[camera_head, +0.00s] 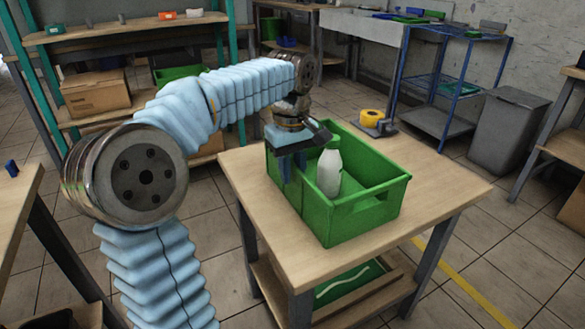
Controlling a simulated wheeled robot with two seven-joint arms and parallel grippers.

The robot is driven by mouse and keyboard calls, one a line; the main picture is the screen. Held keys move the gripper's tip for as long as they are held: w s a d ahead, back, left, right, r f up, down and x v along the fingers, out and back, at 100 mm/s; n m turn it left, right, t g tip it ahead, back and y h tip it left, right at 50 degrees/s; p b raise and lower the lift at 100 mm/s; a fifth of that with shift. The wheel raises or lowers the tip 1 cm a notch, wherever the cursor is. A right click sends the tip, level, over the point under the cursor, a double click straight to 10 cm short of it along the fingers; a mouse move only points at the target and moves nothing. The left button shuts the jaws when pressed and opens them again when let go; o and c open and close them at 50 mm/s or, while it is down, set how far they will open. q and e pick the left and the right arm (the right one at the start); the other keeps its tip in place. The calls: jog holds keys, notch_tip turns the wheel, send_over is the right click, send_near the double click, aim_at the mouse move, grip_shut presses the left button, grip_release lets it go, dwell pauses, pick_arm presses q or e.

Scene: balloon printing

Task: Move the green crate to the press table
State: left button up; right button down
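The green crate (345,221) sits upright on a wooden-topped table (439,193) in the middle of the view. A white bottle with a green top (329,172) stands inside it. My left gripper (292,178) points down at the crate's left end, with its blue fingers at the crate wall. I cannot tell whether the fingers are closed on the wall or only beside it. My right gripper is not in view. Which table is the press table cannot be told from this view.
A yellow tape-like roll (371,118) lies at the table's back corner. A second green crate (346,283) is on the shelf below. A blue-framed rack (446,87) and a grey bin (507,130) stand at the back right. Shelving (118,31) stands behind my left arm.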

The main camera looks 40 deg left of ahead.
pick_arm(q)
jog(key=shift+o, duration=1.2)
